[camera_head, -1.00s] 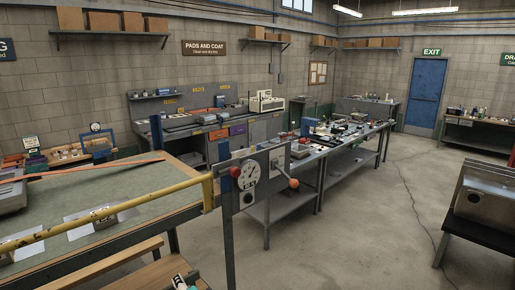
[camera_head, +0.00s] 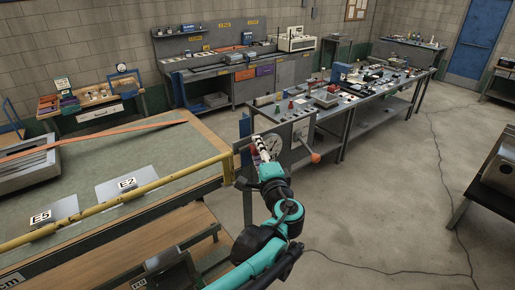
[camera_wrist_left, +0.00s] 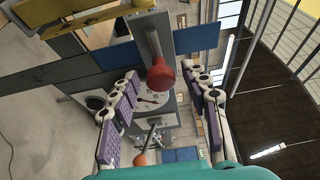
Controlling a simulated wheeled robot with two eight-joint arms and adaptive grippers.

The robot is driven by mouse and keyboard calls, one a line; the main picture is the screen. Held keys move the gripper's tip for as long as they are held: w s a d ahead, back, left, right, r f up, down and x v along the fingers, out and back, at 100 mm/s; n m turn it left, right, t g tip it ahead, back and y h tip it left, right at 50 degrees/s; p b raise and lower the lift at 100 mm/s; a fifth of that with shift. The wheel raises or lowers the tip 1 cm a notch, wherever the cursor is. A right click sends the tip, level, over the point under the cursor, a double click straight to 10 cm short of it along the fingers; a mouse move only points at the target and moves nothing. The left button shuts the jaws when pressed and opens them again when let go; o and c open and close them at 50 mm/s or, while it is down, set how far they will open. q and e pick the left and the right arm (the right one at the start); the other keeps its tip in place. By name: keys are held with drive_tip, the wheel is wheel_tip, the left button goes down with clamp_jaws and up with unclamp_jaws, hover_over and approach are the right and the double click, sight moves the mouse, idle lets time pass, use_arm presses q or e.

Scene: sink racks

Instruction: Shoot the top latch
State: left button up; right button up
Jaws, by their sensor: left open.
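A grey post and panel with a white dial (camera_head: 274,146) stands at the right end of the green-topped table. In the left wrist view a red round knob (camera_wrist_left: 161,77) on a short grey stem stands out in front of the dial (camera_wrist_left: 150,99). An orange knob (camera_wrist_left: 140,159) is lower in that view and also shows at the panel's right in the head view (camera_head: 315,157). My left gripper (camera_head: 262,147) is in front of the panel and hides the red knob there. Its purple-padded fingers (camera_wrist_left: 162,85) are open on either side of the red knob, apart from it.
A yellow bar (camera_head: 150,187) runs across the green-topped table (camera_head: 125,165) to the post, with plates marked E5 and E2 beside it. A grey bench (camera_head: 375,92) crowded with small items stands behind the panel. The floor (camera_head: 380,200) to the right is mostly clear, with a cable on it.

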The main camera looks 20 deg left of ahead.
sight(241, 146)
use_arm(q)
drive_tip(key=shift+w+a, duration=0.2)
drive_tip(key=shift+w, duration=0.05)
drive_tip(key=shift+s+a, duration=0.1)
clamp_jaws()
drive_tip(key=shift+s+a, duration=1.25)
drive_tip(key=shift+s, duration=0.25)
drive_tip(key=shift+w+d, duration=0.1)
unclamp_jaws()
drive_tip(key=shift+s, duration=0.25)
